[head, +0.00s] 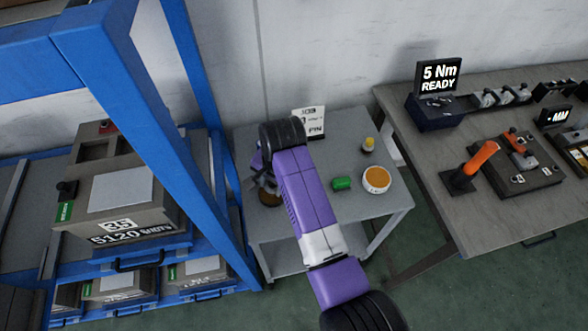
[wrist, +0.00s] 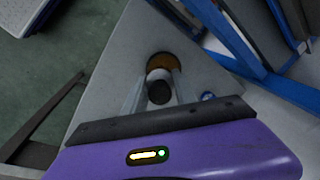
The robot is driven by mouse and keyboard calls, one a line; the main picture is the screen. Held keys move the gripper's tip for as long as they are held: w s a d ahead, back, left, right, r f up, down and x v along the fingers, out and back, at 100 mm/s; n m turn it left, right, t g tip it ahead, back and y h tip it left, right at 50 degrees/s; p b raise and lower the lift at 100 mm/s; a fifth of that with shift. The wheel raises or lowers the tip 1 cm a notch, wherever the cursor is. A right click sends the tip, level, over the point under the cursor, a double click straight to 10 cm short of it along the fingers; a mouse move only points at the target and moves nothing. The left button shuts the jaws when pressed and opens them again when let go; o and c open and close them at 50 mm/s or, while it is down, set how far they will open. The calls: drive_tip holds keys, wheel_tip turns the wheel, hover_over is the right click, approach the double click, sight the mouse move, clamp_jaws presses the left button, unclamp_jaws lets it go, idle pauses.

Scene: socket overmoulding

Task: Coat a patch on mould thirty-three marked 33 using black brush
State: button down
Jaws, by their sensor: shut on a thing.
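My gripper (wrist: 158,90) is over the small grey table (wrist: 112,75), its two fingers shut on a dark, round-ended upright thing, seemingly the black brush (wrist: 159,93). A pale band shows beside its dark end, and an orange-brown round pot or disc (wrist: 163,61) lies below. Whether the brush touches it cannot be told. In the head view my gripper (head: 262,176) is at the table's left side, largely hidden by my purple arm. No mould marked 33 is readable. A mould marked 35 (head: 124,190) sits on the blue rack at left.
More moulds (head: 120,286) sit in the rack's lower drawers. A blue rack post (head: 150,110) stands between mould and table. The table holds a white pot with orange contents (head: 376,180), a green item (head: 342,184), a yellow-capped bottle (head: 368,145) and a sign (head: 311,121). A workbench (head: 440,215) stands right.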

drive_tip(key=shift+m+t+y, duration=0.3)
drive_tip(key=shift+t+y, duration=0.2)
drive_tip(key=shift+t, duration=0.1)
drive_tip(key=w+f+b, duration=0.1)
drive_tip(key=f+b, duration=0.1)
drive_tip(key=w+f+b, duration=0.1)
drive_tip(key=f+b, duration=0.1)
drive_tip(key=f, duration=0.1)
drive_tip(key=w+f+b, duration=0.1)
drive_tip(key=f+b, duration=0.1)
drive_tip(key=shift+w+a+f, duration=0.2)
drive_tip(key=shift+w+a, duration=0.05)
drive_tip(key=shift+w, duration=0.15)
drive_tip(key=shift+f, duration=0.75)
idle(2.0)
wheel_tip(320, 180, up, 7)
drive_tip(key=p, duration=0.6)
idle(1.0)
